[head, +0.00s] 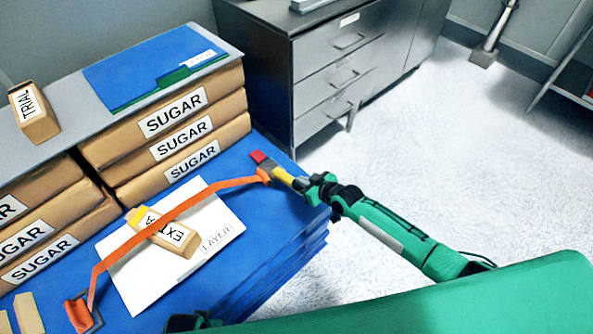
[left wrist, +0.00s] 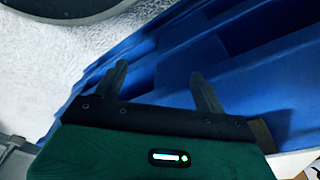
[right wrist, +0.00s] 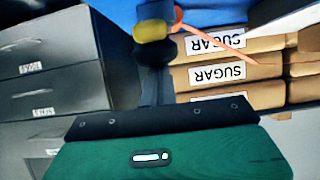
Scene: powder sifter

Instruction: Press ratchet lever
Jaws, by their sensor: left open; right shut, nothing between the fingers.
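An orange strap (head: 180,207) runs over the blue platform from an orange end piece (head: 78,314) at the lower left to a ratchet near its right edge. The ratchet has a red end (head: 258,157) and a yellow lever part (head: 284,175). The yellow part also shows in the right wrist view (right wrist: 152,32). My right gripper (head: 307,184) is shut and empty, its tips at or very near the yellow part; contact is unclear. My left gripper (left wrist: 160,82) is open and empty, facing blue ridged surfaces.
Stacked sugar packs (head: 172,120) stand behind the strap. A grey drawer cabinet (head: 335,75) stands behind. The pale floor (head: 440,160) at right is clear.

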